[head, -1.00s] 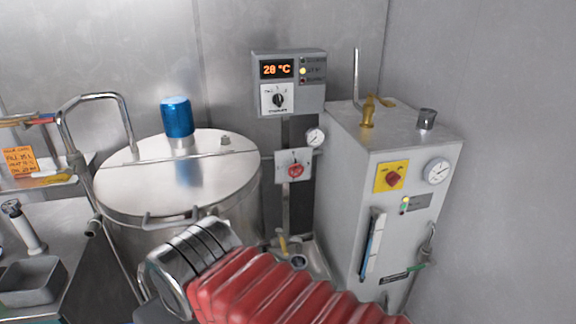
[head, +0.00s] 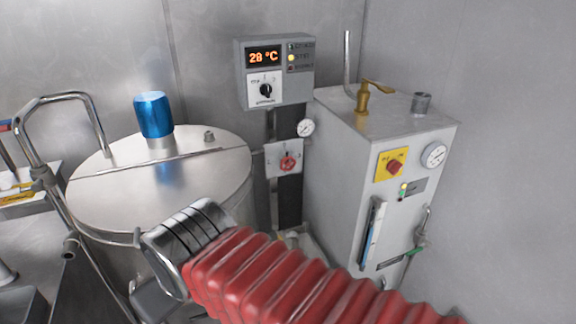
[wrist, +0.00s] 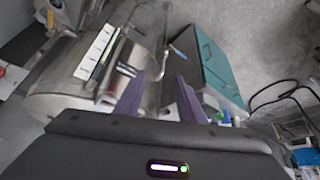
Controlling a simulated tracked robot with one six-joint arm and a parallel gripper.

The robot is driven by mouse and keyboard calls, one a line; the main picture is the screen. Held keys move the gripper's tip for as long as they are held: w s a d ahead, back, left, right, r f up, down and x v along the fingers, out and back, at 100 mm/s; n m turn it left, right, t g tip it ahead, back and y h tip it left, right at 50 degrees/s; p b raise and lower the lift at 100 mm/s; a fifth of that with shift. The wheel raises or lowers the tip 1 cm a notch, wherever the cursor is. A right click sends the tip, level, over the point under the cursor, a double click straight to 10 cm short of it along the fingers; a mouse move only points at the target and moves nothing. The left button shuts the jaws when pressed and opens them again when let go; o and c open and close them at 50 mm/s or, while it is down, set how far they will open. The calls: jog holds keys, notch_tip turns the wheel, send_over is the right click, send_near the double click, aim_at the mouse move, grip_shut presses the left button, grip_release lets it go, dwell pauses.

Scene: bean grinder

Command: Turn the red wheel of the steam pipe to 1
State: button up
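The red wheel (head: 287,163) sits on a small pale plate (head: 273,160) on the dark upright pipe, below the grey temperature box, in the head view. The marks on the plate are too small to read, so I cannot tell its setting. In the wrist view my gripper (wrist: 158,97) shows two purple fingers, spread apart with nothing between them. The red wheel cannot be made out in the wrist view. My gripper's fingers do not show clearly in the head view, so its distance from the wheel cannot be told.
A control box (head: 275,73) reads about 28 °C above the wheel, with a round gauge (head: 305,127) beside the pipe. A lidded steel tank (head: 195,160) stands left and a grey boiler cabinet (head: 340,160) right. My red-sleeved arm crosses the foreground below the wheel.

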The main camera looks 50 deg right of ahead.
jog(key=shift+o, duration=0.6)
jog(key=shift+d+f, duration=0.1)
jog(key=shift+d, duration=0.1)
jog(key=o, duration=0.6)
jog(key=w+d+f+m+g, duration=0.1)
jog(key=d+f+m, duration=0.1)
jog(key=d, duration=0.4)
jog(key=w+d+f+m+g+h, duration=0.1)
jog(key=d+f+m, duration=0.1)
jog(key=d+f, duration=0.3)
jog(key=w+d+f+m+g+h, duration=0.1)
jog(key=d+f, duration=0.3)
jog(key=d, duration=0.5)
jog(key=shift+w+d+m, duration=0.2)
jog(key=shift+m, duration=0.4)
jog(key=d+f+m+t+h, duration=0.1)
jog(key=d+f+m+h, duration=0.15)
jog(key=d+f, duration=0.7)
jog(key=d+f+m+t+h, duration=0.2)
jog(key=d+f+m, duration=0.1)
jog(key=d, duration=1.4)
jog(key=m+t+h, duration=0.3)
jog(key=m+t, duration=0.1)
jog(key=t, duration=0.6)
send_near(289, 165)
jog(key=v, duration=0.3)
jog(key=shift+s+a+r+n, duration=0.1)
jog(key=shift+s+r+n, duration=0.1)
jog(key=shift+n, duration=0.05)
jog(key=shift+w, duration=0.1)
